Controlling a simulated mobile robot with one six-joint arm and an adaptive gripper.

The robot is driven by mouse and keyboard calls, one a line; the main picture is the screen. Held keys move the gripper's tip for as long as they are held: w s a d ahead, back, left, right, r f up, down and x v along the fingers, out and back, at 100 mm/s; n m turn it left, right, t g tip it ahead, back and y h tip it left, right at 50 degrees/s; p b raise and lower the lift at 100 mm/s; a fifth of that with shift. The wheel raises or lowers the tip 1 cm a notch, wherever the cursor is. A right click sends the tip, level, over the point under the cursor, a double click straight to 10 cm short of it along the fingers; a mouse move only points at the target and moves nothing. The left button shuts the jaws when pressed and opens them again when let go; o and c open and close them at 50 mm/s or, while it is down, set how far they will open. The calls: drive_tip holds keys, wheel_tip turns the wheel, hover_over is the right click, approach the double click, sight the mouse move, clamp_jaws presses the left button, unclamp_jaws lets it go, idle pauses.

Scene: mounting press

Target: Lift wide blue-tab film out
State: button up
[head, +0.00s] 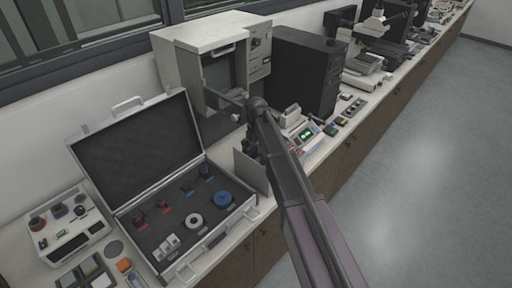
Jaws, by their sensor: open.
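An open case (124,205) with a dark foam insert lies on the bench at the left. Inside, toward the back right, is a dark roll with a blue tab (206,171), the larger of two such. A smaller blue-tab roll (187,188) sits to its left. At this size I cannot tell for certain which film is the wide one. My gripper (257,148) is dark, small and partly hidden by my arm. It is to the right of the case, by a grey upright panel, and apart from the blue-tab rolls. It is open, with nothing visible in it.
The case also holds red-tab pieces (163,206), a grey ring (194,221), a blue disc (222,199) and pale blocks. A white open-fronted cabinet (181,73) and a black box (305,73) stand behind. The grey panel (250,172) stands between case and instruments.

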drive_tip(key=shift+f+b, duration=0.35)
drive_tip(key=shift+f, duration=0.2)
clamp_jaws()
idle(0.5)
